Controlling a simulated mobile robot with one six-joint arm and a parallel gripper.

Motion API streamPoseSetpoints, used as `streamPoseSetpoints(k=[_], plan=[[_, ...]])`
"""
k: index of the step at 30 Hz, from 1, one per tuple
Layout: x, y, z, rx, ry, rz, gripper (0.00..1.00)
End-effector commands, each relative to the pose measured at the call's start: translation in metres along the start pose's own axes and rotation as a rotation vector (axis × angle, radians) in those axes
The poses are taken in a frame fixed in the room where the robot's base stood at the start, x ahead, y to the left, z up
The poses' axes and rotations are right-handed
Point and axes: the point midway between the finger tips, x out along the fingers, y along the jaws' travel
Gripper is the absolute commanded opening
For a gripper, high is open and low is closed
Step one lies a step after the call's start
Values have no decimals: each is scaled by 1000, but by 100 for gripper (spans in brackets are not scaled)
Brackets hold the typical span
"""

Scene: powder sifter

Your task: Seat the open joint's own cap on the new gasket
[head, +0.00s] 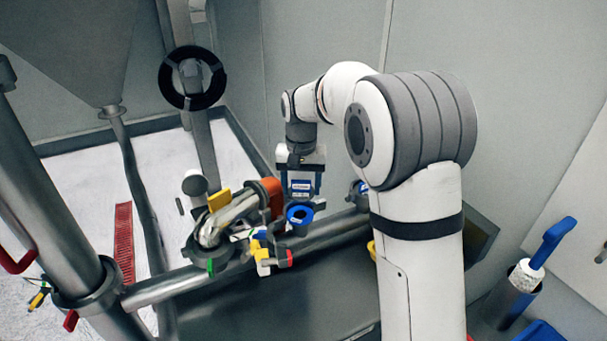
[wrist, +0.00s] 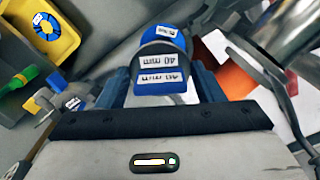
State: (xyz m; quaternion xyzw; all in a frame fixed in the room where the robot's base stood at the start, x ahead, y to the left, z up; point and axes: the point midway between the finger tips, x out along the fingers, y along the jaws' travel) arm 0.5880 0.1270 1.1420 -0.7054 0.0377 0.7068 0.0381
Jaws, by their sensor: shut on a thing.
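My gripper (head: 302,196) points down over the pipework in the head view. In the wrist view its fingers (wrist: 163,85) are shut on a dark grey and blue cap (wrist: 164,55) with white "40 mm" labels. The cap's blue round end (head: 299,215) shows below the gripper in the head view. It is held close to the horizontal pipe (head: 335,229), near fittings with yellow and red tags (head: 268,255). I cannot tell whether the cap touches a joint. The open joint and its new gasket cannot be made out clearly.
A yellow tray (wrist: 66,52) holding a blue ring (wrist: 41,102) lies at upper left in the wrist view. A blue-handled brush (head: 553,243) stands in a holder at right.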

Motion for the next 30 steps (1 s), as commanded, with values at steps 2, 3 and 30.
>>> streamPoseSetpoints(k=[2, 3, 30], plan=[[-5, -2, 0, 3, 1, 0, 35], [-6, -2, 1, 5, 1, 0, 35], [31, 2, 0, 14, -1, 1, 35]])
